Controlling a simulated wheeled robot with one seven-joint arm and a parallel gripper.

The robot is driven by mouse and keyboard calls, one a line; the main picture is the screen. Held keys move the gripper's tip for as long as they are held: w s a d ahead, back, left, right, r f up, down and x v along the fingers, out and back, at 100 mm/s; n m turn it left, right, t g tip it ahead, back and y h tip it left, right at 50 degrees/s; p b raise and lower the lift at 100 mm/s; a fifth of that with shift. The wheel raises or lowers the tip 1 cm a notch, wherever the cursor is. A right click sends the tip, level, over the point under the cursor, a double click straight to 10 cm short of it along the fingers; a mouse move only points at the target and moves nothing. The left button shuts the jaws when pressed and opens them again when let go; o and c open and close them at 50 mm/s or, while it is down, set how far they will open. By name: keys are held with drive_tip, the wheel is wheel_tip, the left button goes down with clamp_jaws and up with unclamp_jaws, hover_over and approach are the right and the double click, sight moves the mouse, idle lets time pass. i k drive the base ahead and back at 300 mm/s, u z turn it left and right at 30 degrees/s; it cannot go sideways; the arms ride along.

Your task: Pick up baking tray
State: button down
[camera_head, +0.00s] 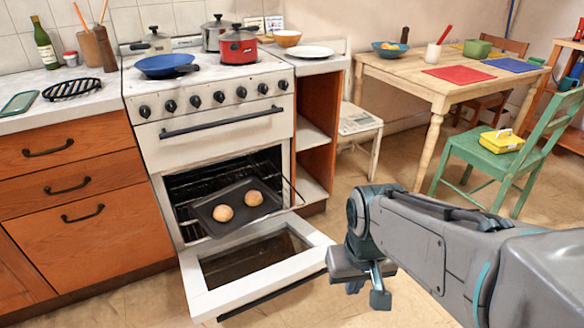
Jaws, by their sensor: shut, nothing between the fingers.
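The dark baking tray (265,209) holds two round buns, a left one (223,213) and a right one (254,198). It sits at the mouth of the oven (183,188), tilted in the picture, partly over the open oven door (306,237). Whether it rests on the rack inside cannot be told. My gripper (369,284) is at the lower middle, to the right of the open door and apart from the tray. It is shut and empty. My own arm comes in from the lower right.
The oven door hangs down and open into the floor space before the stove. Drawers (80,185) stand left of the stove. A green chair (490,160) and a wooden table (400,80) stand at the right. Pots and a blue pan (163,66) are on the stove top.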

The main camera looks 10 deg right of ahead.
sight(232, 196)
drive_tip(key=u, duration=0.1)
drive_tip(key=i, duration=1.1)
drive_tip(key=u, duration=0.65)
